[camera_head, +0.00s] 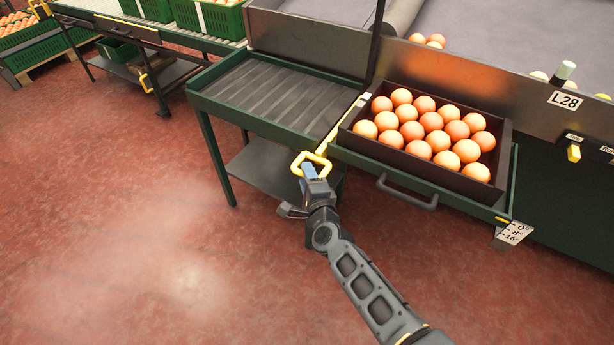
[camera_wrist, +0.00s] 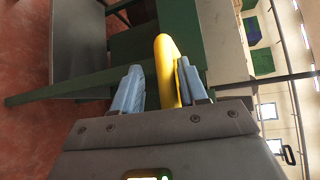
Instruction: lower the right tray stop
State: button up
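A yellow loop handle (camera_head: 322,158) is at the near end of a yellow strip (camera_head: 343,125). My gripper (camera_head: 306,170) is at the loop. In the wrist view, the yellow bar (camera_wrist: 167,70) stands between the two blue-grey fingers of my gripper (camera_wrist: 160,88). It lies close to the right finger, with a gap to the left one, so the fingers are open around it. I cannot tell whether the right finger touches it.
The roller bench (camera_head: 285,95) is empty. Green crates (camera_head: 210,18) stand behind left. The red floor (camera_head: 130,220) is clear.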

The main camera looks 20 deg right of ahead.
jog(key=p+v, duration=0.3)
jog(key=v, duration=0.5)
dwell(0.5)
jog(key=s+d+r+n, duration=0.15)
jog(key=s+n, duration=0.25)
jog(key=s, duration=0.4)
jog(key=s+d+r+n+y+p, duration=0.1)
jog(key=s+r+n, duration=0.2)
jog(key=s, duration=0.5)
jog(key=s+d+r+n, duration=0.15)
jog(key=s+n, duration=0.25)
jog(key=s, duration=0.4)
jog(key=s+a+r+n+g+y+p, duration=0.1)
jog(key=s+a+r+n, duration=0.2)
jog(key=s+r+n, duration=0.7)
jog(key=s+r, duration=0.7)
jog(key=r, duration=0.2)
jog(key=shift+s+r, duration=0.35)
jog(key=shift+r, duration=0.05)
